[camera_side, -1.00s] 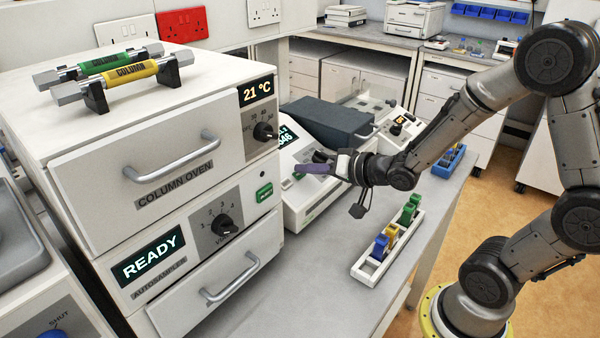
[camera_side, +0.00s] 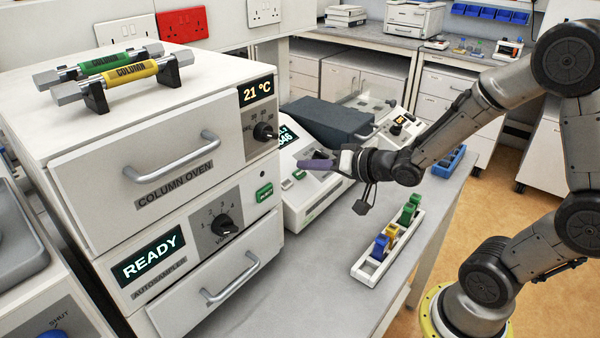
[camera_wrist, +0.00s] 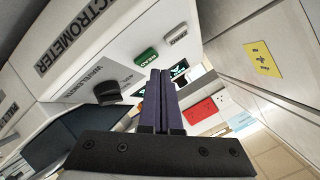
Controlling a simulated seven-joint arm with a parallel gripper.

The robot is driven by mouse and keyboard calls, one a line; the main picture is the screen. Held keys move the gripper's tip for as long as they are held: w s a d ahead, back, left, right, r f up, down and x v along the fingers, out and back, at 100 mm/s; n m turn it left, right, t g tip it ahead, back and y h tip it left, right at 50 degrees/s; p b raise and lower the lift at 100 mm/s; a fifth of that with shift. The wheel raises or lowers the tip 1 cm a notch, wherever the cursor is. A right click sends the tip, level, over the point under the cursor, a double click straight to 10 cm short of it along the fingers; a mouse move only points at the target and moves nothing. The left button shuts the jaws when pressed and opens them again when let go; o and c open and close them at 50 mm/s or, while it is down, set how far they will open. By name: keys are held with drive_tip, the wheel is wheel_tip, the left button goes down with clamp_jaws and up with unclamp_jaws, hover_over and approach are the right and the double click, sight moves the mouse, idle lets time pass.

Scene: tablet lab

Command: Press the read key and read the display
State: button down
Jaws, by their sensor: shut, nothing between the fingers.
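The spectrometer (camera_side: 312,208) is a pale bench instrument with a dark lid, right of the column oven. Its display (camera_side: 287,136) is lit and partly hidden by the oven; digits ending in "46" show. In the wrist view the green read key (camera_wrist: 147,55), marked READ, sits left of my fingertips beside a pale key (camera_wrist: 176,34). In the side view the green key (camera_side: 299,175) shows just below my fingers. My gripper (camera_side: 302,164) has purple fingers, shut and empty, apart from the key. In the wrist view my gripper (camera_wrist: 160,73) covers part of the display (camera_wrist: 181,70).
The column oven (camera_side: 160,150) and the autosampler with a READY display (camera_side: 149,257) stand close on the left. A white rack (camera_side: 366,270) with coloured pieces lies on the bench in front. Another instrument with a small display (camera_side: 397,126) stands behind.

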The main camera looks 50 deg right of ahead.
drive_tip(key=shift+r, duration=0.1)
drive_tip(key=shift+s+r, duration=0.35)
drive_tip(key=shift+r, duration=0.4)
drive_tip(key=shift+s+r, duration=0.3)
drive_tip(key=shift+r, duration=0.4)
drive_tip(key=shift+s+r, duration=0.35)
drive_tip(key=shift+r, duration=0.4)
